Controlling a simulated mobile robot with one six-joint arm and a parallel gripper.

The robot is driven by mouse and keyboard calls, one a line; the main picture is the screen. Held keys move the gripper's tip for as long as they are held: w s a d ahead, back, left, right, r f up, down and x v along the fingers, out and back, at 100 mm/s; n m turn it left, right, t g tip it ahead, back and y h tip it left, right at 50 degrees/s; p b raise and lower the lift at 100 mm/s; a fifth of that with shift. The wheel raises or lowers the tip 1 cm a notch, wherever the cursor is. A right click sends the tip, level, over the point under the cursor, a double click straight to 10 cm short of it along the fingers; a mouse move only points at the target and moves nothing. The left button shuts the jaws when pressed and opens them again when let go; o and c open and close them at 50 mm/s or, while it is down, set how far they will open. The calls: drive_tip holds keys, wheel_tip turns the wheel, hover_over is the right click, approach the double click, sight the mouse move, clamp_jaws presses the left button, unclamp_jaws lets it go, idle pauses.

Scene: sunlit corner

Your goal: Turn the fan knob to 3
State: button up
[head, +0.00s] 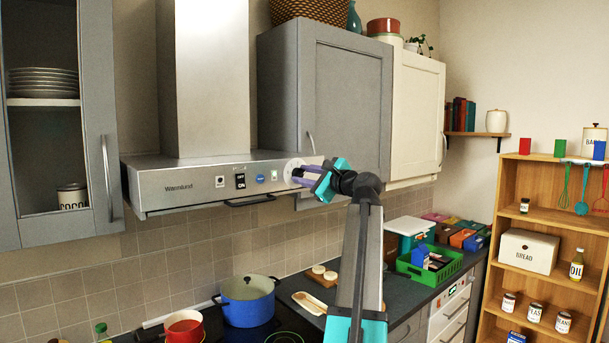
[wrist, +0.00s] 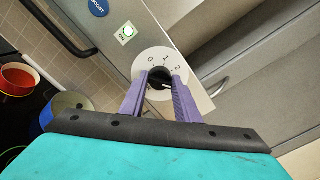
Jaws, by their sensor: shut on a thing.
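The fan knob (wrist: 159,75) is a small black knob on a round white dial (wrist: 150,60) at the right end of the hood's front panel. In the wrist view the numbers 0, 1 and 2 show on the dial; no 3 is visible, and the right finger covers part of the dial. I cannot tell for sure which number the knob points at. My gripper (wrist: 160,88) has its two purple fingers shut on the knob, one on each side. In the head view my gripper (head: 304,174) reaches the white dial (head: 290,167), and the knob is hidden.
The hood (head: 202,182) has switches and a blue button (head: 260,179) left of the dial. A grey cupboard (head: 345,100) stands close on the right. Below are a blue pot (head: 248,306), a red pan (head: 184,330) and a green crate (head: 430,276).

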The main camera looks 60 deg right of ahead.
drive_tip(key=o, duration=1)
drive_tip(key=shift+b+v, duration=2.35)
drive_tip(key=shift+v, duration=4.6)
